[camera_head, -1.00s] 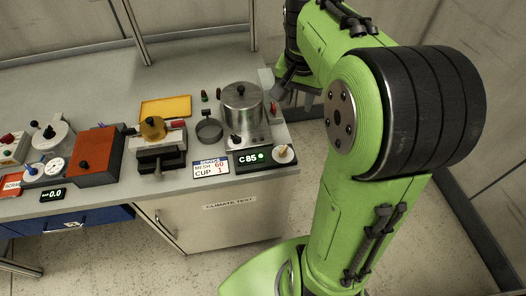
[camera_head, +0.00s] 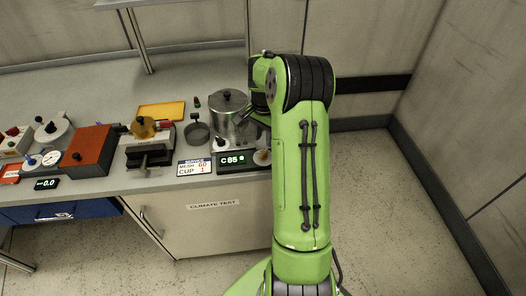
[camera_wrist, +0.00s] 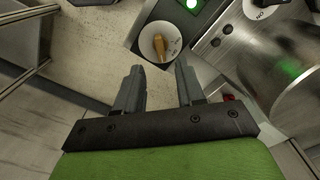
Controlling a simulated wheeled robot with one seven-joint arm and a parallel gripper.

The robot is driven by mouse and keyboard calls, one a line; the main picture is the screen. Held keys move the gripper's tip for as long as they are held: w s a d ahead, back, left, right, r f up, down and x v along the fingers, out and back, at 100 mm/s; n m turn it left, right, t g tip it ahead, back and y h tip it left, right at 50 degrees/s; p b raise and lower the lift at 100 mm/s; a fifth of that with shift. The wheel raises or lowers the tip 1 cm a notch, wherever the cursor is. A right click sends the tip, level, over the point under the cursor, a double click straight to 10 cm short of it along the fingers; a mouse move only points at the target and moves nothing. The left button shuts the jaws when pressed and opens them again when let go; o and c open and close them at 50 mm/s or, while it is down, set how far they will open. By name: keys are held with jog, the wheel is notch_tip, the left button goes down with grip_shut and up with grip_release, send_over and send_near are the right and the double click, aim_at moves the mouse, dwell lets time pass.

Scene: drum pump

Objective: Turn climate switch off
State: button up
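The climate switch (camera_wrist: 160,42) is a round white dial with a tan knob, seen in the wrist view just past my fingertips. In the head view the climate switch (camera_head: 262,157) sits at the bench's front right corner, partly covered by my arm. Beside it a dark display (camera_head: 231,161) reads C 85 in green; its lit green lamp (camera_wrist: 192,4) shows at the top of the wrist view. My gripper (camera_wrist: 160,82) is open and empty, its two fingers apart, with the knob ahead of the gap. No contact with the knob shows. In the head view my fingertips are hidden.
A metal pot (camera_head: 229,108) stands behind the switch; its shiny side fills the right of the wrist view. A label sign (camera_head: 194,167) stands left of the display. A cabinet marked CLIMATE TEST (camera_head: 213,205) is below. Open floor (camera_head: 390,200) lies to the right.

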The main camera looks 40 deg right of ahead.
aim_at(264, 152)
notch_tip(264, 152, down, 6)
jog(key=shift+f+b, duration=0.25)
jog(key=shift+b, duration=0.15)
grip_shut()
